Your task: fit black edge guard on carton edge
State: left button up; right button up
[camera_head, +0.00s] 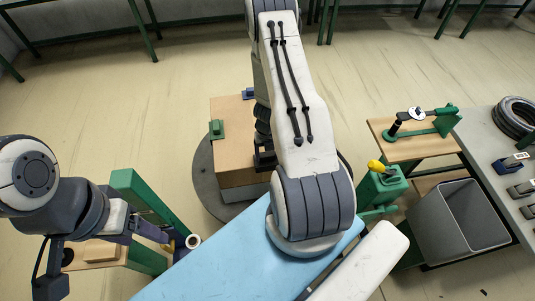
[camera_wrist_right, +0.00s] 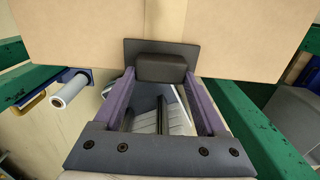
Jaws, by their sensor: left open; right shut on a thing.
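The tan carton (camera_head: 232,150) stands on a dark round turntable (camera_head: 203,180) in the head view. A green guard (camera_head: 216,129) and a blue guard (camera_head: 248,93) sit at its upper edges. In the right wrist view, my right gripper (camera_wrist_right: 160,78) is shut on the black edge guard (camera_wrist_right: 160,56), its purple fingers on either side of the guard's block. The guard's wide plate overlaps the carton (camera_wrist_right: 75,35) near its edge; I cannot tell whether it is seated. My right arm hides part of the carton in the head view. My left gripper (camera_head: 139,225) is open, at lower left, away from the carton.
A light blue surface (camera_head: 240,270) lies in front. To the right are a wooden stand with a green tool (camera_head: 430,127), a grey bin (camera_head: 460,220) and a grey table (camera_head: 490,150) holding a black hose coil (camera_head: 515,118). Green posts flank the right gripper.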

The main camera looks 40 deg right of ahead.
jog(key=shift+f, duration=0.2)
jog(key=o, duration=1.3)
jog(key=shift+o, duration=0.2)
jog(key=shift+r+p, duration=3.95)
jog(key=shift+r, duration=0.1)
